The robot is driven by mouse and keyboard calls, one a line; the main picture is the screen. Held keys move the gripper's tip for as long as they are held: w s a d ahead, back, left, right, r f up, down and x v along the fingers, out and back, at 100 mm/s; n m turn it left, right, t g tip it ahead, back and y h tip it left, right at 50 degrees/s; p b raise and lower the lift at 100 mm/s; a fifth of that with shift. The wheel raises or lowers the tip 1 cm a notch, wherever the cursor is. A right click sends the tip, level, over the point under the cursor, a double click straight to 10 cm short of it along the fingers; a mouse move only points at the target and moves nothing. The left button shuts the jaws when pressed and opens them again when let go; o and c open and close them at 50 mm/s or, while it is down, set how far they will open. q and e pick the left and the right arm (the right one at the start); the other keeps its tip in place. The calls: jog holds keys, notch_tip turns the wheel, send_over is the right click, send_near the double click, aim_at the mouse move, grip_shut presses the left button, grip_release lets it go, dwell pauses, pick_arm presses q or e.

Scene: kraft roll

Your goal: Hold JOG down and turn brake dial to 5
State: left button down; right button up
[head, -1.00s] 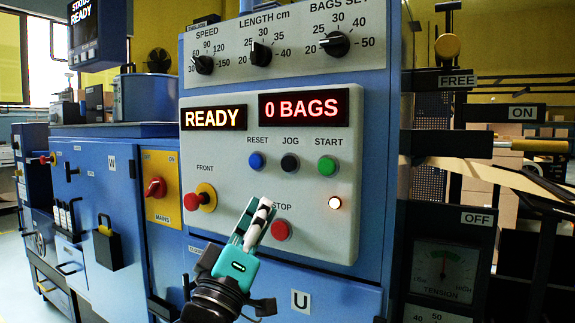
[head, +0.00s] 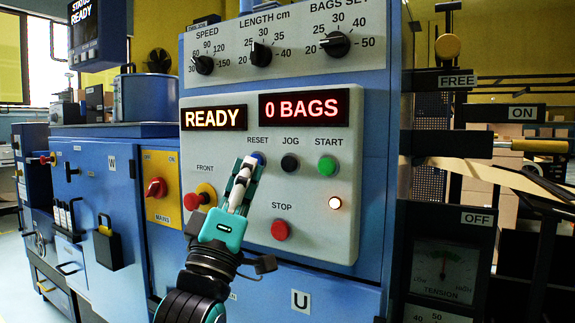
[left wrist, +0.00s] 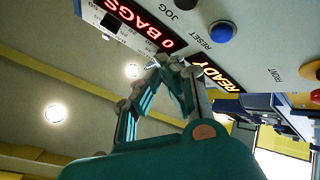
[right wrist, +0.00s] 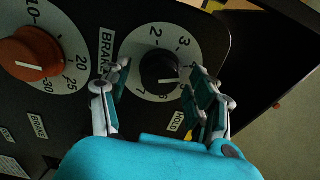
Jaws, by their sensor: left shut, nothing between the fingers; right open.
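The dark JOG button (head: 290,162) is on the grey panel between RESET and START; it also shows at the top edge of the left wrist view (left wrist: 187,4). My left gripper (head: 249,164) is shut and empty, its tips in front of the panel just left of JOG, overlapping the blue RESET button (head: 260,157). I cannot tell whether they touch the panel. In the right wrist view the black brake dial (right wrist: 157,66) has a white scale. My right gripper (right wrist: 157,80) is open, one finger on each side of the dial.
The green START button (head: 327,165) and red STOP button (head: 280,230) are close by. The displays read READY (head: 213,118) and 0 BAGS (head: 304,107). In the right wrist view a red-brown dial (right wrist: 30,58) is left of the brake dial.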

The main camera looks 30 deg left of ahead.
aim_at(289, 164)
pick_arm(q)
jog(key=shift+w, duration=3.25)
jog(key=shift+w, duration=0.1)
jog(key=shift+w, duration=0.3)
